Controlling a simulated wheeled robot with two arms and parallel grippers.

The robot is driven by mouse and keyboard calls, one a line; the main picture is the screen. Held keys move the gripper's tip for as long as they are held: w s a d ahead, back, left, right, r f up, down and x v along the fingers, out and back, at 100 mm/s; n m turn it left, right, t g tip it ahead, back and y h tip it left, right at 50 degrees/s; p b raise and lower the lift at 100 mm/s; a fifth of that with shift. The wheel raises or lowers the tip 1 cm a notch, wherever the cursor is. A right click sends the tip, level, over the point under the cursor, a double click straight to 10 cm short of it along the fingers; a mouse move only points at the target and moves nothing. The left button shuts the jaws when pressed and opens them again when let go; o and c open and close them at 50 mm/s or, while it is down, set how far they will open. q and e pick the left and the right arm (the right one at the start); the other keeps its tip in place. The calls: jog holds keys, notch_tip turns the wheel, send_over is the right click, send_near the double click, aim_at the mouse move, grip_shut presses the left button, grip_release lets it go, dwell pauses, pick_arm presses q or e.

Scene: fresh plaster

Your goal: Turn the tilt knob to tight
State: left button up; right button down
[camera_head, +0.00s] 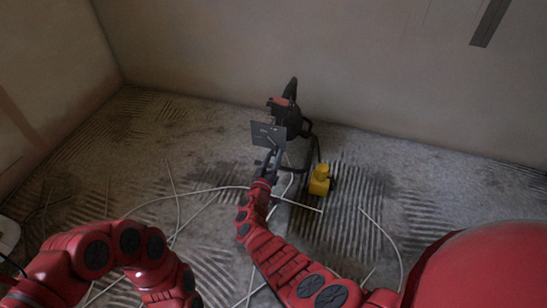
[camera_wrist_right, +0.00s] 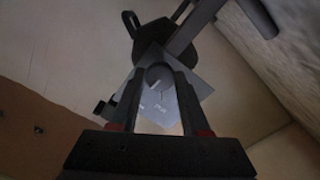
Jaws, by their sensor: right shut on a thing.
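The tilt knob (camera_wrist_right: 159,77) is a round grey knob on a light plate (camera_wrist_right: 160,108) with faint markings in the right wrist view. My right gripper (camera_wrist_right: 158,84) has its two fingers on either side of the knob and is shut on it. In the head view the plate (camera_head: 266,133) looks dark and stands on a black machine (camera_head: 291,112), with my right gripper (camera_head: 269,159) just below it. The knob is too small to make out there. My left arm shows at the lower left of the head view; its gripper is out of the picture.
A yellow object (camera_head: 320,180) stands on the floor right of the machine. White cables (camera_head: 212,189) loop across the rough, ridged floor. A plain wall (camera_head: 350,70) rises behind the machine. A dark strip (camera_head: 489,22) shows on the wall at the upper right.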

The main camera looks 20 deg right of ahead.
jog(key=shift+d, duration=0.15)
jog(key=shift+c, duration=1.9)
grip_release()
